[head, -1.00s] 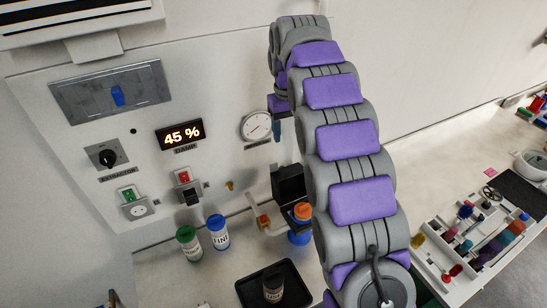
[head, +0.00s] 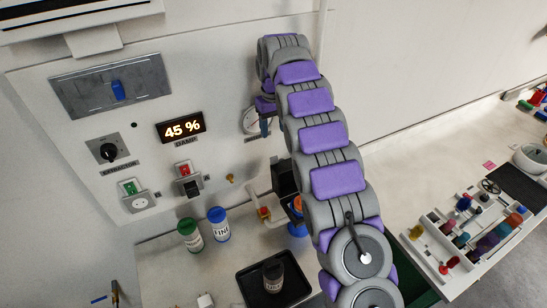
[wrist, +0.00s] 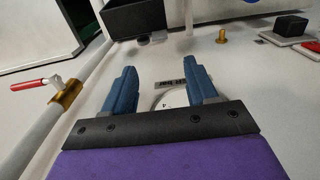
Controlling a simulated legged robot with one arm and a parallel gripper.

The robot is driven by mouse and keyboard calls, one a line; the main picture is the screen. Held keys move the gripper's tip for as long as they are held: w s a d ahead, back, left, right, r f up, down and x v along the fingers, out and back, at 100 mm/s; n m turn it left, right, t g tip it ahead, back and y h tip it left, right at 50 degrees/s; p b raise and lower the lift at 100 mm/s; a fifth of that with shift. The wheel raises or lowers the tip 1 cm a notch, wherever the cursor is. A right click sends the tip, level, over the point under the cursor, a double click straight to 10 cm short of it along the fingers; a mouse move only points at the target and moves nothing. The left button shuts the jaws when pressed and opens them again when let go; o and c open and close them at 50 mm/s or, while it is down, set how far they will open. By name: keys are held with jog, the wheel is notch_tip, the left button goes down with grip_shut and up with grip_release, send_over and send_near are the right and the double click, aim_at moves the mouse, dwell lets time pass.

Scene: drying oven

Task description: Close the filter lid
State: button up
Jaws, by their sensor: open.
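The black filter lid (head: 284,176) stands raised against the panel in the head view, over the pipe. My arm hides its right part. An orange-topped blue part (head: 297,204) shows below it, partly covered. In the wrist view, a black box-like part (wrist: 135,18), seemingly the filter lid, lies beyond the fingertips at the top. My gripper (head: 265,127) is above the lid, in front of the round gauge. Its two blue fingers (wrist: 160,65) are apart with nothing between their tips, and they do not touch the lid.
The gauge (wrist: 168,99) is behind the fingers. A pipe with a red-handled valve (wrist: 35,84) runs along the left of the wrist view. Green-capped (head: 190,235) and blue-capped (head: 218,226) jars and a black tray (head: 254,291) stand on the bench.

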aim_at(274, 157)
notch_tip(274, 157, down, 12)
jog(key=shift+s+f, duration=0.1)
jog(key=shift+f, duration=0.15)
dwell(0.3)
grip_shut()
dwell(0.4)
